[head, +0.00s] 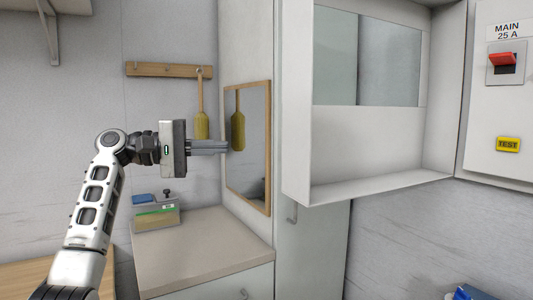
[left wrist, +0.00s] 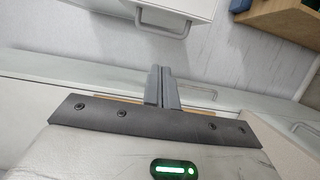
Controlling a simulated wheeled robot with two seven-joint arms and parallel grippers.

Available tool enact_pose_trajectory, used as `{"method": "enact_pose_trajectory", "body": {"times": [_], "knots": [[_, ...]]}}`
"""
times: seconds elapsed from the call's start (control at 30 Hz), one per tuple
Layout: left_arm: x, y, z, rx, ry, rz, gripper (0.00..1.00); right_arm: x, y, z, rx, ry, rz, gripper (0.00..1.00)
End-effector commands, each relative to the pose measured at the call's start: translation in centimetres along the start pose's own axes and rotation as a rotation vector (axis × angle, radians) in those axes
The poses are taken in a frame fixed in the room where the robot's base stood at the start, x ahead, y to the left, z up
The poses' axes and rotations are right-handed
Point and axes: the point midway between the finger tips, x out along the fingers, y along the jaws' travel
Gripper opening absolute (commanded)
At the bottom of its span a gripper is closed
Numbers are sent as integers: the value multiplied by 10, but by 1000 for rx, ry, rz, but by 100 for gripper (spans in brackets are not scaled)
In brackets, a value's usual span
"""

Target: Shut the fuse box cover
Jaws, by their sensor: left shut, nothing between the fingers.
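The fuse box (head: 497,115) is at the right edge of the head view, with a red main switch (head: 503,60) and a yellow test button (head: 508,144). Its white cover (head: 368,150) stands wide open to the left of the box. The cover's raised rim and clear window face me. My left gripper (head: 226,147) is shut and empty, pointing right, left of the cover's outer edge and apart from it in the picture. The gripper's fingers also show together in the left wrist view (left wrist: 163,82). My right gripper is in neither view.
A wood-framed mirror (head: 262,190) hangs beyond my left gripper. A brush (head: 201,122) hangs from a wooden peg rail (head: 165,70). A container (head: 156,217) stands on the counter (head: 205,245) below. A blue item (head: 470,292) shows at the bottom right.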

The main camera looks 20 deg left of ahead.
Motion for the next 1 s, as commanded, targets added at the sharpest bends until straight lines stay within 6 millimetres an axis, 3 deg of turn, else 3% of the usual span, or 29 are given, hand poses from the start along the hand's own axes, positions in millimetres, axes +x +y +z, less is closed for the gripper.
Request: {"method": "enact_pose_trajectory", "body": {"times": [0.17, 0.6, 0.8, 1.0], "knots": [[6, 14, 4, -5, -23, 22, 0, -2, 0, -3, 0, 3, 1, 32], [96, 16, 6, -2, -21, 21, 0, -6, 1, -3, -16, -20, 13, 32], [101, 14, 30, 0, -18, 20, 0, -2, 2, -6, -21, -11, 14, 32], [104, 14, 42, -1, -16, 20, 0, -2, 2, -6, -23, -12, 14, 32]]}}
